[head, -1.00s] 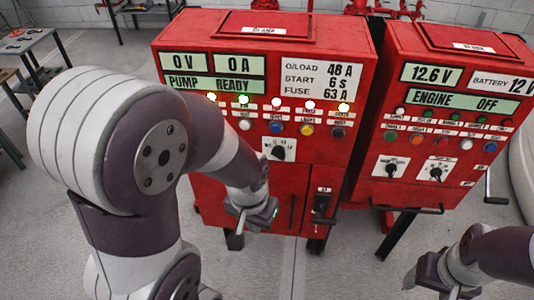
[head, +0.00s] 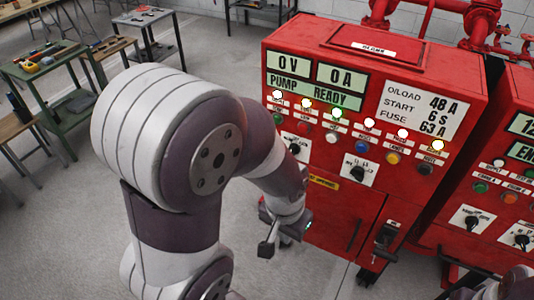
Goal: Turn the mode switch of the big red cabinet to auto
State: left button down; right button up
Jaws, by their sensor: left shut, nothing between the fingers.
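The big red cabinet (head: 330,205) stands in the middle right, its displays reading 0 V, 0 A and PUMP READY. A black rotary switch on a white plate (head: 358,173) is on its front below the button row. A second black knob on a white plate (head: 295,148) is to its left, partly hidden by my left arm. The plate lettering is too small to read, so I cannot tell the knobs' settings. My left gripper (head: 270,240) is shut and empty, low in front of the cabinet's left side, below both knobs. My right gripper (head: 510,285) shows only partly at the bottom right corner.
A second red cabinet (head: 500,180) stands close at right, with its own knobs and buttons. A black handle (head: 386,236) is on the big cabinet's lower front. Red pipes (head: 470,20) are behind. Work tables (head: 45,65) stand at far left. Grey floor is open between.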

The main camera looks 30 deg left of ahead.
aim_at(295, 149)
jog(key=u, duration=1)
jog(key=i+j+z, duration=0.25)
jog(key=i+j, duration=0.1)
